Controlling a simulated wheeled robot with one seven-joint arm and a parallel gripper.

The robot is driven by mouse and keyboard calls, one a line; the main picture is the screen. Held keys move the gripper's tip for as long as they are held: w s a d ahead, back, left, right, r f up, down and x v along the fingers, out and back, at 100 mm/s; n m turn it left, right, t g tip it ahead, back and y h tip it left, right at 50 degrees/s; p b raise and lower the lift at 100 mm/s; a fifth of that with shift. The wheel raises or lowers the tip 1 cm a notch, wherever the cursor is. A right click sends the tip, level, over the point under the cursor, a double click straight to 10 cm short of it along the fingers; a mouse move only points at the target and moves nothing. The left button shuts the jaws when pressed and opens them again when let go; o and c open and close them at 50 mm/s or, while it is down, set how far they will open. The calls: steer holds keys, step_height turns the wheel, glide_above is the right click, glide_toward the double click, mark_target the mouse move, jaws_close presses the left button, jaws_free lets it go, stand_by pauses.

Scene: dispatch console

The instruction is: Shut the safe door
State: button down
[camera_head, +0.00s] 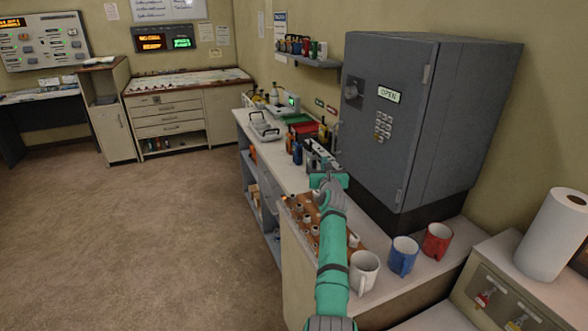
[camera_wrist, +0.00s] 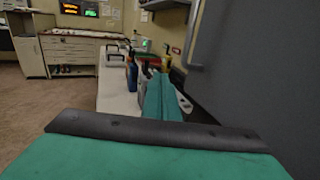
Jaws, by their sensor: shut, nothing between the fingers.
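The grey safe (camera_head: 470,110) stands on the counter against the right wall. Its door (camera_head: 365,125) carries a dial handle, a keypad and a sign reading OPEN. The door looks nearly flush with the body; I cannot tell whether a narrow gap is left. In the wrist view, a large dark grey surface, apparently the safe door (camera_wrist: 265,80), fills the right side. My gripper (camera_head: 319,152) is shut and empty, just left of the door's lower part, over the counter. Its fingers also show in the wrist view (camera_wrist: 164,88). I cannot tell whether they touch the door.
White (camera_head: 364,271), blue (camera_head: 403,256) and red (camera_head: 437,241) mugs stand in front of the safe. A brown rack (camera_head: 300,215) of stamps lies beneath my arm. Bottles and a tray (camera_head: 264,128) occupy the counter beyond. The floor at left is clear.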

steer(key=s+a, duration=0.3)
steer(key=a, duration=0.6)
steer(key=shift+a, duration=0.25)
